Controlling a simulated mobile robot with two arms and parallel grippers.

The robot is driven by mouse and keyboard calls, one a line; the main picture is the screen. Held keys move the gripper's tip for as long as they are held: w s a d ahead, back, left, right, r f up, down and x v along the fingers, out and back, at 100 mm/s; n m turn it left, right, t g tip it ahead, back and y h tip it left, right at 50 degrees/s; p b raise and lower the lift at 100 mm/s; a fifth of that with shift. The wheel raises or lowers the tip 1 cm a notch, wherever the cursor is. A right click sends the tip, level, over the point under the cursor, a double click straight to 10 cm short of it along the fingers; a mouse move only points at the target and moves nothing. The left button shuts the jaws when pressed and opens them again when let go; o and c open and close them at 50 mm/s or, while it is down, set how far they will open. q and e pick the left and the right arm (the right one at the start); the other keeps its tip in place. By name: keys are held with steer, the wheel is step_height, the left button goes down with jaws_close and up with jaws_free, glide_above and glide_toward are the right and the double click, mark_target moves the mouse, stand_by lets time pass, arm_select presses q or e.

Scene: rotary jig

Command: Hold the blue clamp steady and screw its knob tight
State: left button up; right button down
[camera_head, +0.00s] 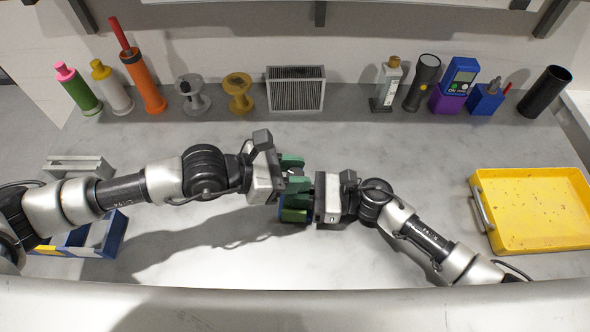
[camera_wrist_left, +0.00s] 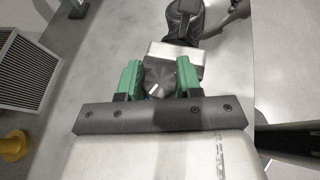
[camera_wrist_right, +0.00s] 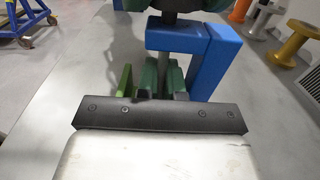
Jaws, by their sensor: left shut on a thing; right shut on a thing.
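The blue clamp (camera_wrist_right: 213,60) shows in the right wrist view as a blue bracket with an upper arm and an upright side. In the head view only a sliver of it shows between my grippers. Its dark round knob (camera_wrist_left: 158,80) has a white mark and sits between the green fingers of my left gripper (camera_head: 292,174), which is shut on it. The knob's underside shows at the top of the right wrist view. My right gripper (camera_head: 298,205) is shut on the clamp below the knob, its green fingers partly hidden. A light green piece (camera_wrist_right: 125,78) stands beside them.
A yellow tray (camera_head: 482,180) lies at right and a blue-grey bin (camera_head: 112,235) at left. Bottles, spools, a grey vented box (camera_head: 296,90), a flashlight and a blue meter line the back. The table between is mostly clear.

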arm_select(q)
steer(key=shift+m+g, duration=0.4)
steer(key=o, duration=0.9)
steer(key=v, duration=1.2)
steer(key=shift+w+a+f, duration=0.1)
steer(key=shift+f, duration=0.05)
